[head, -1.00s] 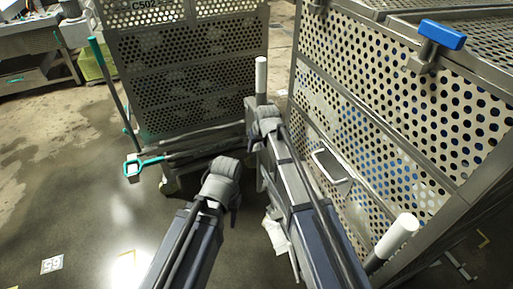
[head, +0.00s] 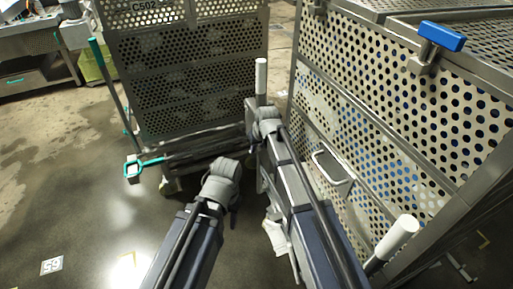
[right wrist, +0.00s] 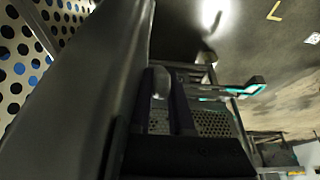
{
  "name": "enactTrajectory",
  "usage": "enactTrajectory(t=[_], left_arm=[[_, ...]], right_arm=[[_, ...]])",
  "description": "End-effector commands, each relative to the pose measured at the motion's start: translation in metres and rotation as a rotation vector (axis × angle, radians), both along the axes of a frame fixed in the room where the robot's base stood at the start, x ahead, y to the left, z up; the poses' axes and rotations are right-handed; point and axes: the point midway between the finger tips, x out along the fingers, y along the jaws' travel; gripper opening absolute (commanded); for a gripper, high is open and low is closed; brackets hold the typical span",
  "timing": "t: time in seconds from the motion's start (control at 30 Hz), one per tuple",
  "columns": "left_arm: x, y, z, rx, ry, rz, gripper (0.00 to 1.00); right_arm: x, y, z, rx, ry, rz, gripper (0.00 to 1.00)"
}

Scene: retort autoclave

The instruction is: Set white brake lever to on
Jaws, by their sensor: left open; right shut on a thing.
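A white brake lever (head: 261,75) stands upright between the two perforated carts in the head view. My right gripper (head: 262,118) is at its lower part, beside the right cart; its fingertips are hidden behind my wrist there. In the right wrist view, the right gripper (right wrist: 166,105) has its dark fingers close about a pale rounded piece, which looks like the lever. My left gripper (head: 226,172) is lower and to the left, over the floor, apart from the lever. It is open and empty, though its fingers are mostly hidden.
The right perforated cart (head: 400,125) has a white-ended handle (head: 400,232) at its near corner and a blue-topped handle (head: 441,36) above. The rear cart (head: 180,75) has a teal handle (head: 145,166) at lower left. The floor at left is clear.

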Motion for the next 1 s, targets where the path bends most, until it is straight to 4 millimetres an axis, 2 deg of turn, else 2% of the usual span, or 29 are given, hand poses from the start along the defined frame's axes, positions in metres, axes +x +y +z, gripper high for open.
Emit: enactTrajectory(t=[0.63,0.8,1.0], left_arm=[[0.0,0.0,0.002,0.0,0.0,0.0,0.5],[0.0,0.0,0.02,0.0,0.0,0.0,0.5],[0.0,0.0,0.026,0.0,0.0,0.0,0.5]], right_arm=[[0.002,0.001,0.002,-0.003,0.01,0.0,0.0],[0.016,0.005,0.011,-0.04,0.123,0.002,0.0],[0.021,0.007,0.012,-0.073,0.227,0.001,0.0]])
